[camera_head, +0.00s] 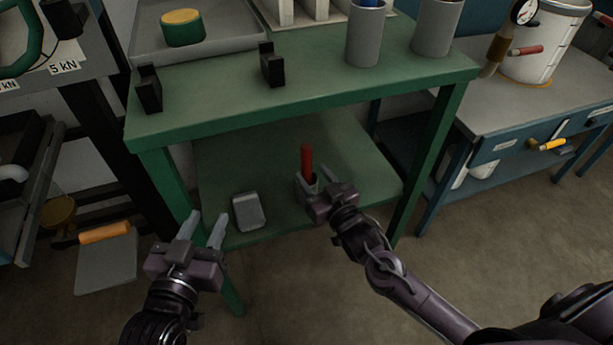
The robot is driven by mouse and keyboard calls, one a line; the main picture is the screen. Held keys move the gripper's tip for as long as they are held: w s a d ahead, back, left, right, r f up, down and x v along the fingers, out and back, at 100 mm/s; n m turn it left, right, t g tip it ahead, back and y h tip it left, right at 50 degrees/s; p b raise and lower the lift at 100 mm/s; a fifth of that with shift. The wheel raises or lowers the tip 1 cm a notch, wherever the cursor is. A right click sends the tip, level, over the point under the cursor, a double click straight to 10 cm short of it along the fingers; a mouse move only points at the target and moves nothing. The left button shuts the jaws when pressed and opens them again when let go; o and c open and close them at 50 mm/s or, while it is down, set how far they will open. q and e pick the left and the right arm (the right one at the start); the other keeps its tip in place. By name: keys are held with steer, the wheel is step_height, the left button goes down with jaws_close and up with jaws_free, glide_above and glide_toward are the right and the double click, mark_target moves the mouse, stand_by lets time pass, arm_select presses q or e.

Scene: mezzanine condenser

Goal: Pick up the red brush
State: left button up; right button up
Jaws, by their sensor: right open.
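The red brush (307,160) shows as an upright red handle on the lower shelf of the green table. Its lower end is hidden in what looks like a small grey holder, partly covered by my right gripper. My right gripper (315,178) is open just in front of the brush, with one finger visible to the right of the handle. I cannot tell whether it touches the brush. My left gripper (206,223) is open and empty near the front left of the lower shelf.
A grey block-like item (248,212) lies on the lower shelf (225,160), left of the brush. The green tabletop (310,88) overhangs the shelf, with black brackets and grey cups on top. A blue bench (520,95) stands right.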

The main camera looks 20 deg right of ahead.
mark_target(309, 154)
steer(key=w, duration=0.1)
steer(key=w+b, duration=0.1)
steer(key=w, duration=0.2)
steer(key=shift+w+a+f, duration=0.15)
steer(key=shift+w+a, duration=0.1)
steer(key=shift+w, duration=0.1)
jaws_close()
arm_select(q)
step_height(309, 154, up, 12)
steer(key=a+t+h, duration=0.1)
steer(key=t+h, duration=0.1)
steer(key=t, duration=0.4)
arm_select(e)
steer(key=shift+r, duration=0.2)
